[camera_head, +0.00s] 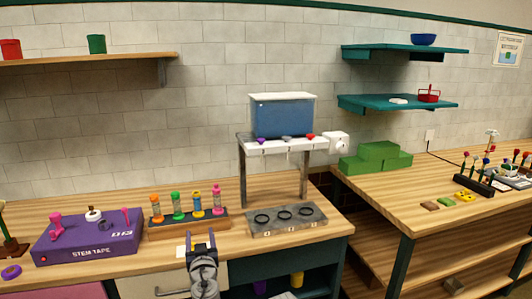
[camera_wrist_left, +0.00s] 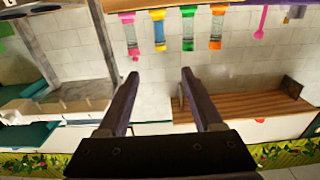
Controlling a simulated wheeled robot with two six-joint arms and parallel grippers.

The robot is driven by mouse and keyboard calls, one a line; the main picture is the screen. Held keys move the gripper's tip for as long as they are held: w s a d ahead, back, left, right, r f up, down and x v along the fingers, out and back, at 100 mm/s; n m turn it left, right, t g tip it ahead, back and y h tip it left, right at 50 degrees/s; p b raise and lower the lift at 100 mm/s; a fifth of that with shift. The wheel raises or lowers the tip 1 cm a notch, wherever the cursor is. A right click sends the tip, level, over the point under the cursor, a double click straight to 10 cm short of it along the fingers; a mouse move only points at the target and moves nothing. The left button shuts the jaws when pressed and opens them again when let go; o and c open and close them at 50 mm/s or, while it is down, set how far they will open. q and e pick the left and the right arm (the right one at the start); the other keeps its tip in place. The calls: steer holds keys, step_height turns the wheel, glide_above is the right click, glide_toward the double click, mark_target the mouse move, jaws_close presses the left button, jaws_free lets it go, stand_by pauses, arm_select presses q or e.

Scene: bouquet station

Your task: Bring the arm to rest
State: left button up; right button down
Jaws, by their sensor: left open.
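My left gripper (camera_head: 200,238) shows at the bottom centre of the head view, in front of the wooden bench's front edge. Its two fingers point up in the picture, apart, with nothing between them. In the left wrist view, the gripper (camera_wrist_left: 159,72) also has its fingers spread and empty. That view looks upside down, with the row of coloured vials (camera_wrist_left: 188,30) hanging at the top. My right gripper is not in view.
The vial rack (camera_head: 188,224) stands just behind the gripper. A purple stem tape box (camera_head: 88,240) is to its left, a grey tray with three rings (camera_head: 262,231) to its right. A stand with a blue tank (camera_head: 284,117) rises behind. Green blocks (camera_head: 376,157) sit on the right bench.

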arm_select(q)
steer(key=s+d+f+g+p, duration=0.3)
steer(key=s+f+g+p, duration=0.1)
steer(key=s+f+g, duration=0.7)
steer(key=s+d+f+m+g+h+p, duration=0.1)
steer(key=s+d+f+m+g+h, duration=0.1)
steer(key=s+d, duration=0.3)
steer(key=s+d+f+m+g+h+p, duration=0.1)
steer(key=s+d+m+g, duration=0.3)
steer(key=s, duration=0.5)
steer(key=shift+s+d+f+m+g+h, duration=0.4)
steer(key=shift+d+f+m, duration=0.1)
steer(key=shift+d+f, duration=0.4)
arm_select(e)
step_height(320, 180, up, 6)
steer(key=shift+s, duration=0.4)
